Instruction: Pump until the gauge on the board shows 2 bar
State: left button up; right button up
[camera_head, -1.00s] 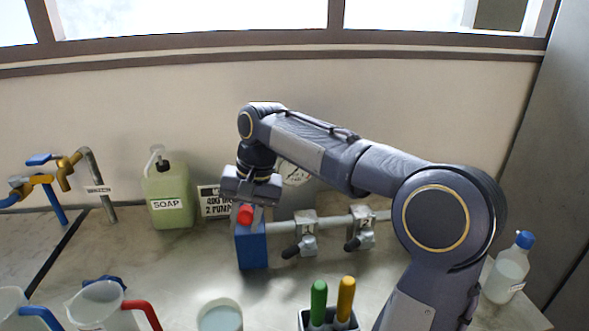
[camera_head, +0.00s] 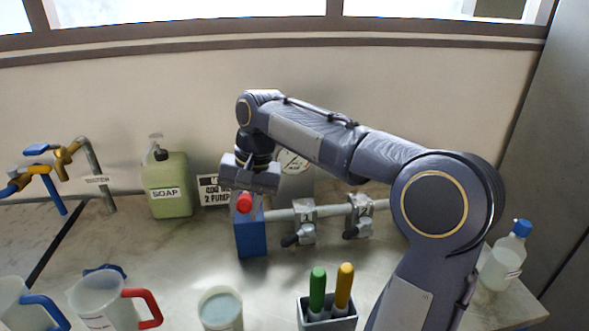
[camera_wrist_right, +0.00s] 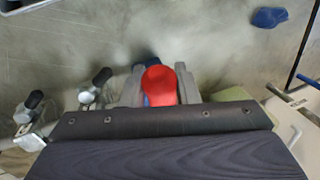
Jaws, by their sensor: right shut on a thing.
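The pump is a blue block (camera_head: 251,239) with a red knob (camera_head: 244,203) on top, standing on the bench at the left end of a grey pipe. My right gripper (camera_head: 247,200) comes down from above and is shut on the red knob. In the right wrist view, the red knob (camera_wrist_right: 160,87) sits between the two grey fingers. The round white gauge (camera_head: 293,161) is on the board at the wall, partly covered by my right arm. Its needle and reading cannot be made out. My left gripper is not in view.
Valves with black handles, labelled 1 (camera_head: 304,222) and 2 (camera_head: 359,216), sit on the pipe. A soap bottle (camera_head: 167,190) and partly hidden sign (camera_head: 214,190) stand left of the pump. Jugs, a cup (camera_head: 220,310) and a holder with green and yellow handles (camera_head: 328,312) stand in front.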

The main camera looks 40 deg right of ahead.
dwell(0.7)
jog(key=shift+o, duration=0.3)
notch_tip(320, 180, down, 11)
jog(key=s+a+b, duration=0.1)
jog(key=s+b, duration=0.1)
jog(key=b, duration=0.6)
jog(key=r+p, duration=0.3)
jog(key=w+r+p, duration=0.1)
jog(key=r+p, duration=0.3)
jog(key=d+r+p, duration=0.1)
jog(key=r+p, duration=0.3)
jog(key=shift+w, duration=0.4)
jog(key=shift+c, duration=0.3)
jog(key=shift+w, duration=0.15)
jog(key=shift+f, duration=0.2)
jog(key=shift+f, duration=0.1)
jog(key=shift+s+f, duration=0.1)
jog(key=shift+s, duration=0.1)
